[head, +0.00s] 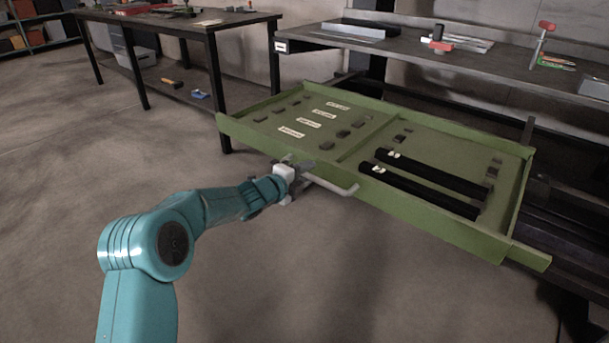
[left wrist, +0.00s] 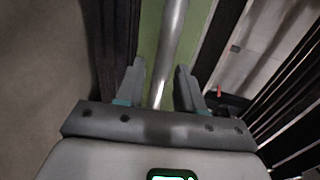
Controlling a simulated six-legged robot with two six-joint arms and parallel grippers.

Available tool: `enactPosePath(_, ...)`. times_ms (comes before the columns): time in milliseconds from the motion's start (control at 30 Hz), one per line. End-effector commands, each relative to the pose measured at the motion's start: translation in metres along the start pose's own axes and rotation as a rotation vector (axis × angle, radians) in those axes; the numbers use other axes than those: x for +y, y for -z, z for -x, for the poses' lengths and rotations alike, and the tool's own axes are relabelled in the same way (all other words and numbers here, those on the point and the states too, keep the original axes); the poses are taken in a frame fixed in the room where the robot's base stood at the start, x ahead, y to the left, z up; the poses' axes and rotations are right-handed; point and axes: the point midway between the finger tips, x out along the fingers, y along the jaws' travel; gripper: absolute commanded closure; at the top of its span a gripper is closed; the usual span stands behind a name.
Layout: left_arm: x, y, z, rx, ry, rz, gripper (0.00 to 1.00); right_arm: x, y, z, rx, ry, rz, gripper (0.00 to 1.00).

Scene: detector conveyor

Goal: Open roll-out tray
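The green roll-out tray (head: 345,153) extends out from under the dark workbench at the right. Black strips, several small dark blocks and pale labels lie in its compartments. A grey bar handle (head: 333,186) is on its front wall. My left gripper (head: 296,170) is at the handle's left end, in front of the tray. In the left wrist view, the two fingers of my left gripper (left wrist: 159,88) stand apart, with the handle bar (left wrist: 172,35) running between them and gaps on both sides. The green tray front (left wrist: 150,35) shows behind the bar. My right gripper is not in view.
The workbench (head: 480,65) behind the tray carries a red clamp (head: 544,40) and other tools. Another dark table (head: 180,22) stands at the back left, with items on its lower shelf. The floor (head: 70,190) in front of the tray is clear.

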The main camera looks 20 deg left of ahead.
Motion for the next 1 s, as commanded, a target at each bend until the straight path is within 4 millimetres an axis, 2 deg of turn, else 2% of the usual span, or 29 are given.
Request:
enactPosePath(267,0.001,0.0,0.002,0.001,-0.002,0.0,0.62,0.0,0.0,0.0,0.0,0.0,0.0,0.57)
enactPosePath(433,0.001,0.0,0.018,0.0,-0.002,0.001,0.62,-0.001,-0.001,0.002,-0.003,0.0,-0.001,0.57)
enactPosePath(567,-0.001,-0.001,0.046,-0.001,-0.002,0.001,0.62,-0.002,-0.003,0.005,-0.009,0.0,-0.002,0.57)
enactPosePath(800,-0.002,-0.001,0.111,-0.002,-0.003,0.001,0.62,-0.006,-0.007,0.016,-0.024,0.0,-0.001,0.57)
enactPosePath(1000,0.0,0.0,0.149,-0.001,-0.003,0.0,0.62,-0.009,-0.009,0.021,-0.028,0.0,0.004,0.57)
